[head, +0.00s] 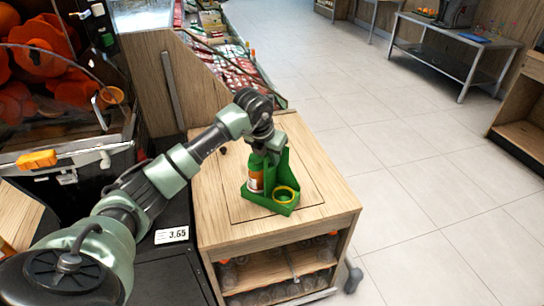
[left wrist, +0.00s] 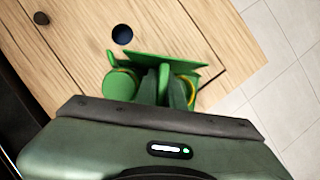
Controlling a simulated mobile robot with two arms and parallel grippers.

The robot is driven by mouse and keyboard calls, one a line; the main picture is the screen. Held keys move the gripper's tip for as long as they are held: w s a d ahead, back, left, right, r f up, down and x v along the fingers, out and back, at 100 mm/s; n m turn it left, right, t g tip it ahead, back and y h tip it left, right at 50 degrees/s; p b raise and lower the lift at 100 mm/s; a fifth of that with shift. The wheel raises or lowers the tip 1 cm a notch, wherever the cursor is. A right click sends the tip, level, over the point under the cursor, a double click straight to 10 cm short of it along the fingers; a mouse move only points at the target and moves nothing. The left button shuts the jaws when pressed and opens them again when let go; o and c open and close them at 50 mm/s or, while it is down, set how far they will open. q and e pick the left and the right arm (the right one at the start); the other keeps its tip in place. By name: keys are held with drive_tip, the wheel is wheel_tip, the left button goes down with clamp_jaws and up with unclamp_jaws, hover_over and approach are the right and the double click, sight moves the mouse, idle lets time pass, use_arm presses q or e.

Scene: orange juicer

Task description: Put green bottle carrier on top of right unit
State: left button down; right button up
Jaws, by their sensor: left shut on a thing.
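The green bottle carrier (head: 281,206) stands on the wooden top of the wheeled unit (head: 325,197) in the middle of the head view. An orange-labelled bottle (head: 256,177) sits in its left side; a yellow ring shows in its right side. My left gripper (head: 266,150) is over the carrier and shut on it. In the left wrist view the carrier (left wrist: 165,70) lies between my fingers (left wrist: 165,95), above or on the wood; the exact contact is hidden. My right gripper is not in view.
The juicer (head: 60,120) with orange parts stands at the left, beside a price label (head: 172,235). The unit has open shelves (head: 280,268) holding bottles below. A metal table (head: 455,50) stands at the back right. The tiled floor (head: 430,190) on the right is clear.

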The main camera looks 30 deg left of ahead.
use_arm(q)
drive_tip(key=c, duration=1.5)
unclamp_jaws()
